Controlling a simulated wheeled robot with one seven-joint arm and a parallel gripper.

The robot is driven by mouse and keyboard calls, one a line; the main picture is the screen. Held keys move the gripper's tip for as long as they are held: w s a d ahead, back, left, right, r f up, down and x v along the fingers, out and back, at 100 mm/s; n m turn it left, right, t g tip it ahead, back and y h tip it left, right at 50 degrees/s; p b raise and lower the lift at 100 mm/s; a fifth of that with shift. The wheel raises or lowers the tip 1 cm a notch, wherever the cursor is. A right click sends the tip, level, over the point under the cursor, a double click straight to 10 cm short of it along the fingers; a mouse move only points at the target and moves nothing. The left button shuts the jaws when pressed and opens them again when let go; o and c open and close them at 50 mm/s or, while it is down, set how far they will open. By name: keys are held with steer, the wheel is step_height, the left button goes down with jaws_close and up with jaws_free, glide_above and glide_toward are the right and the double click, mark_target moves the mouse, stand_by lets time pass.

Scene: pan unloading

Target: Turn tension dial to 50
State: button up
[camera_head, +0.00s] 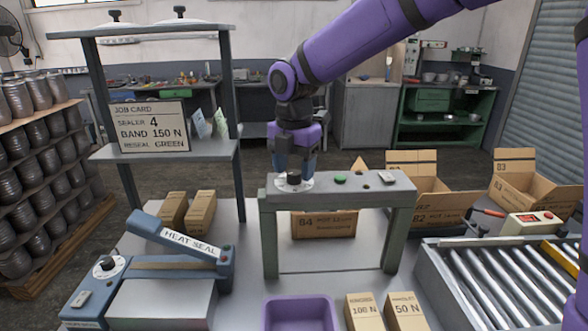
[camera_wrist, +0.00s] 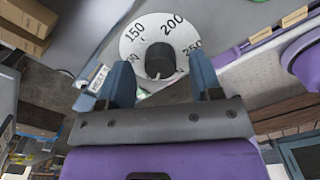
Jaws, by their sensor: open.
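The tension dial (camera_head: 307,184) is a white disc with a dark knob on top of the grey-green arch. In the wrist view the dial face (camera_wrist: 133,42) shows 150, 200 and 250, with another number partly hidden at its left. The dark knob (camera_wrist: 160,57) stands at its centre, and I cannot surely read its pointer. My gripper (camera_head: 295,172) points down over the dial from above. It is open, with its blue fingers (camera_wrist: 163,84) on either side near the knob; I cannot tell whether they touch it. The 50 mark is not visible.
The arch (camera_head: 400,183) also carries a green button (camera_head: 340,180). A heat sealer (camera_head: 185,267) stands left, a roller conveyor (camera_head: 490,290) right. Two small boxes (camera_head: 405,312) and a purple bin (camera_head: 300,301) are in front. A job card (camera_head: 150,126) reads BAND 150 N.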

mark_target(295, 172)
step_height(295, 172, up, 10)
stand_by(0.5)
steer(key=shift+r, duration=0.1)
